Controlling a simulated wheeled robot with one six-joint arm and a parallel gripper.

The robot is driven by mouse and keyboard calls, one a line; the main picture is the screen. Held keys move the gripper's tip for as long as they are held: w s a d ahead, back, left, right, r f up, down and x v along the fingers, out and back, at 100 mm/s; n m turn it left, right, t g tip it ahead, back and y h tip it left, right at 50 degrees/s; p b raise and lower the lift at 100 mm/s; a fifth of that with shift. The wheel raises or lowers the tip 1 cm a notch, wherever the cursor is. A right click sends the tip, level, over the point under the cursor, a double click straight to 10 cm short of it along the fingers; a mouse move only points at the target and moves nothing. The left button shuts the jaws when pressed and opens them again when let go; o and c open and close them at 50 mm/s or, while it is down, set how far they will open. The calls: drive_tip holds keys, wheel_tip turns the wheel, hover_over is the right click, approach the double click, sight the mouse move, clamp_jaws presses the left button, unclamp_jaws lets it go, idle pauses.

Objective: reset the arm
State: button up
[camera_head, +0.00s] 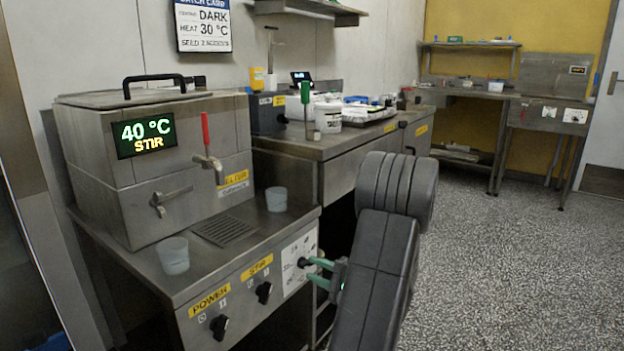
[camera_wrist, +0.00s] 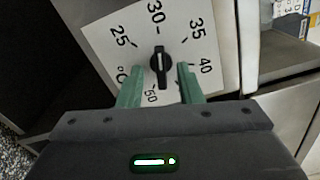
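My gripper (camera_head: 322,272) has green fingers and is at the dial plate on the front of the steel tank's stand. In the wrist view, the fingers of my gripper (camera_wrist: 160,76) are apart, one on each side of the black dial knob (camera_wrist: 160,62), with gaps between. Nothing is held. The knob's long axis lies roughly along the line to the 30 mark on the white dial plate (camera_wrist: 110,35). The plate also shows in the head view (camera_head: 294,250). My dark arm stands in front of the stand's right end and hides part of it.
The tank display (camera_head: 144,135) reads 40 °C STIR. POWER (camera_head: 219,326) and STIR (camera_head: 264,292) knobs sit left of the dial. Two cups (camera_head: 173,255) (camera_head: 276,199) stand on the stand's top. A steel counter (camera_head: 335,143) is behind. Floor (camera_head: 510,240) at right is clear.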

drive_tip(key=shift+x, duration=1.15)
drive_tip(key=shift+d, duration=0.15)
drive_tip(key=p+v, duration=0.4)
drive_tip(key=v, duration=1)
drive_tip(key=b+x, duration=0.4)
drive_tip(key=x, duration=1)
drive_tip(key=shift+a+b, duration=0.25)
drive_tip(key=shift+b, duration=0.05)
drive_tip(key=shift+d+r+m, duration=0.1)
drive_tip(key=shift+d+m, duration=0.1)
drive_tip(key=shift+m, duration=0.6)
drive_tip(key=m+p, duration=0.2)
drive_tip(key=m, duration=0.2)
drive_tip(key=shift+r, duration=0.2)
drive_tip(key=shift+f+m+p, duration=0.1)
drive_tip(key=shift+m+p, duration=0.45)
drive_tip(key=shift+m, duration=0.45)
